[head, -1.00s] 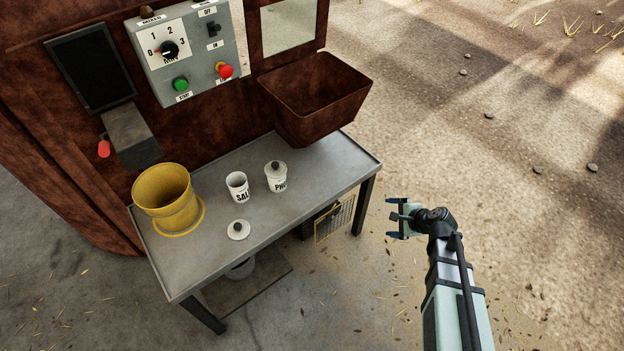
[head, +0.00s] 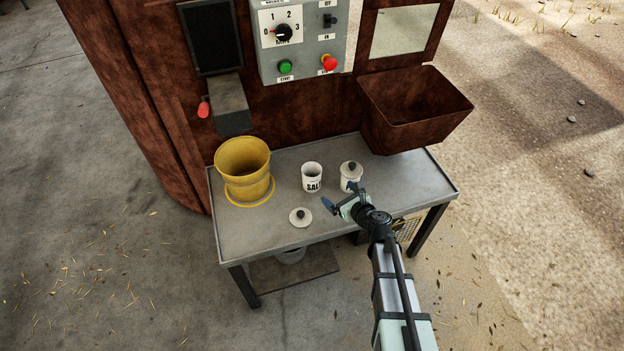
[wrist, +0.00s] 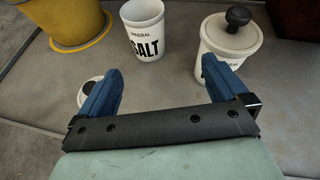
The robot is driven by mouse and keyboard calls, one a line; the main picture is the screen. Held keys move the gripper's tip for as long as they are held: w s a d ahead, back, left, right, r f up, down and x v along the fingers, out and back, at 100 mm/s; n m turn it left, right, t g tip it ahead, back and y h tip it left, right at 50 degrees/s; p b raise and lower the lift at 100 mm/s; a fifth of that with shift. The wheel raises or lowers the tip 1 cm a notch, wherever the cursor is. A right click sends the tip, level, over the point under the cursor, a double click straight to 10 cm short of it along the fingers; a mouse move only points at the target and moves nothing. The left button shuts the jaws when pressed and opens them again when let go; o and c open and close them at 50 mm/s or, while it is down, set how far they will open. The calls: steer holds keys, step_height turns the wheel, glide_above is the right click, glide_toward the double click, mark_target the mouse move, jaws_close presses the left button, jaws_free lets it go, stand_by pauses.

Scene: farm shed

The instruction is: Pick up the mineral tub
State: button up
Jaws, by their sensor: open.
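Two white tubs stand upright on the grey metal table (head: 245,225). The open salt tub (head: 312,177), lettered MINERAL SALT in the wrist view (wrist: 147,30), has no lid on. The lidded tub (head: 350,172) to its right has a dark knob, and the wrist view (wrist: 228,45) shows MINERAL on it; its lower lettering is hidden by my finger. A loose white lid (head: 300,219) lies in front of the salt tub. My gripper (head: 340,197) is open and empty, on the near side of both tubs. In the wrist view the right finger overlaps the lidded tub; contact is unclear.
A yellow bucket (head: 243,165) stands at the table's left with a yellow ring round its base. A rusty hopper (head: 415,112) juts over the right rear. A control box (head: 300,50) hangs behind. The table's front left is clear.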

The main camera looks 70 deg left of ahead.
mark_target(318, 181)
steer(key=shift+m, duration=0.4)
steer(key=x, duration=0.3)
steer(key=s+x, duration=0.1)
steer(key=x, duration=0.5)
steer(key=shift+s+a+r, duration=0.1)
steer(key=shift+s+a, duration=0.2)
steer(key=shift+s, duration=0.2)
steer(key=shift+s+x, duration=0.15)
steer(key=shift+x, duration=1.25)
steer(key=shift+s+x, duration=0.1)
steer(key=shift+x, duration=1.25)
steer(key=shift+d, duration=0.15)
steer(key=shift+c, duration=0.5)
steer(key=c, duration=1.2)
steer(key=shift+c, duration=0.2)
